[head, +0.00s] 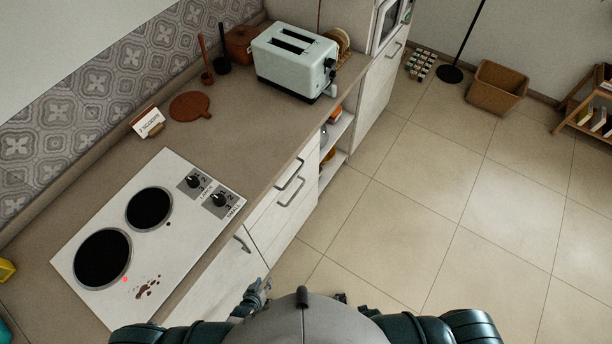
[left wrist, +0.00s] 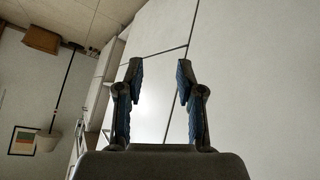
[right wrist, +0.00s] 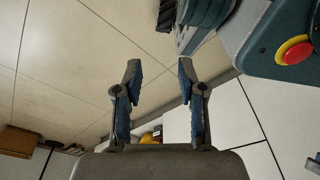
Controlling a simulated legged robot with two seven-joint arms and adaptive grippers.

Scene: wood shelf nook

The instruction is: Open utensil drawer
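White drawer fronts stand below the counter edge in the head view: an upper drawer (head: 297,168) and a lower drawer (head: 279,212), each with a grey bar handle. Both look shut. I cannot tell from any label which is the utensil drawer. My left gripper (head: 264,285) is low in front of the cabinet, apart from the drawer handles. In the left wrist view the left gripper (left wrist: 157,78) is open and empty, facing pale cabinet fronts. In the right wrist view my right gripper (right wrist: 158,78) is open and empty; in the head view my body mostly hides it.
A cabinet door (head: 222,275) with a handle is left of the drawers. On the counter are a cooktop (head: 182,267), a toaster (head: 294,62) and a round wooden board (head: 190,106). Open shelves (head: 333,165) lie beyond the drawers.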

